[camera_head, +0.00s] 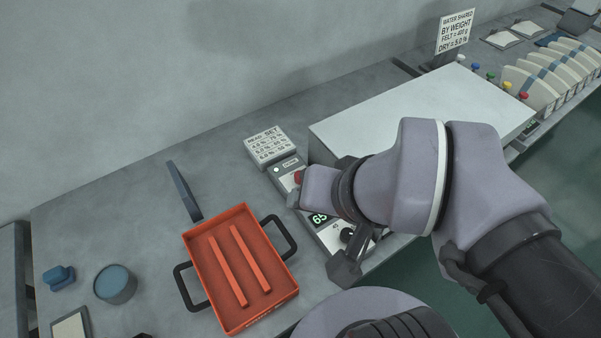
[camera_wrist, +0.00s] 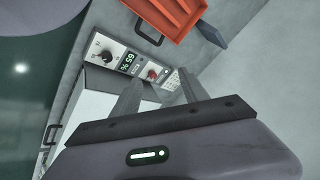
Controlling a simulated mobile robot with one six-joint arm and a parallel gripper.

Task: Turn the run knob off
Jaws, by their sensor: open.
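A grey control panel (camera_head: 283,172) lies on the bench, partly hidden by my arm. It has a red knob (camera_head: 298,176), a lit display (camera_head: 320,218) reading 65, and a black knob (camera_head: 346,235). I cannot read which knob is labelled run. In the wrist view, the red knob (camera_wrist: 152,75) shows between the fingers, beyond their tips. The black knob (camera_wrist: 105,56) and the display (camera_wrist: 127,62) are left of it. My gripper (camera_wrist: 158,86) is open and empty, apart from the panel as far as I can tell. My wrist hides part of the panel in the head view.
An orange tray (camera_head: 218,303) with two raised bars and black handles stands left of the panel. A large white box (camera_head: 370,115) is behind my arm. A sign (camera_head: 268,145) stands above the panel. A blue-grey cup (camera_head: 115,285) is at the left.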

